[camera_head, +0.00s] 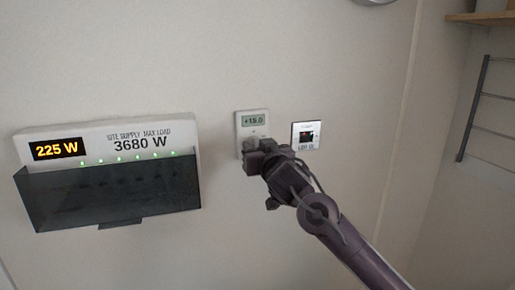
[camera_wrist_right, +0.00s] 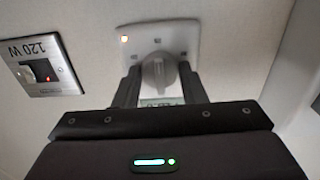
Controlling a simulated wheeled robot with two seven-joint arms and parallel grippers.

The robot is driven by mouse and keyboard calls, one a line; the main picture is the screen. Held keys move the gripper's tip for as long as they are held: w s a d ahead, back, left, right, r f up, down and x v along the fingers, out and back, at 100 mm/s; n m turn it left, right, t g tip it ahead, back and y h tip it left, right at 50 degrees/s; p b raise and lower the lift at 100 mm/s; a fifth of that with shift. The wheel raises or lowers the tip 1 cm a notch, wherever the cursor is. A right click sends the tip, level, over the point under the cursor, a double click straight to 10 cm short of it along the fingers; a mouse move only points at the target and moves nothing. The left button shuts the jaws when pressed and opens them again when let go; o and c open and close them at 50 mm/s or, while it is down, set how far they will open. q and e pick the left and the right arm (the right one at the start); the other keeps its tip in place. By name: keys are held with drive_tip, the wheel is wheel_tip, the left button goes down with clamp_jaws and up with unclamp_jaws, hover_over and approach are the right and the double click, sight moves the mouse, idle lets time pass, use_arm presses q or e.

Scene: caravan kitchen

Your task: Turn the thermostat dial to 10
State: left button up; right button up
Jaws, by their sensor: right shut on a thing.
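The thermostat (camera_head: 253,119) is a pale panel on the wall, with a small display reading about +15.0 in the head view. It also shows in the right wrist view (camera_wrist_right: 187,33), upside down, with a small orange light at one corner. Its grey round dial (camera_wrist_right: 158,72) sits between the fingers of my right gripper (camera_wrist_right: 158,80), which is shut on it. In the head view my right gripper (camera_head: 251,147) covers the lower part of the thermostat and most of the dial. My left gripper is in neither view.
A supply box (camera_head: 110,195) with a dark cover hangs at the left, reading 225 W and 3680 W max load. A small switch plate (camera_head: 306,135) is just right of the thermostat; the wrist view shows it marked 120 W (camera_wrist_right: 42,65). A rack (camera_head: 472,110) stands far right.

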drive_tip(key=shift+f+n+b, duration=0.15)
drive_tip(key=shift+n+b, duration=8.7)
drive_tip(key=shift+n, duration=8.95)
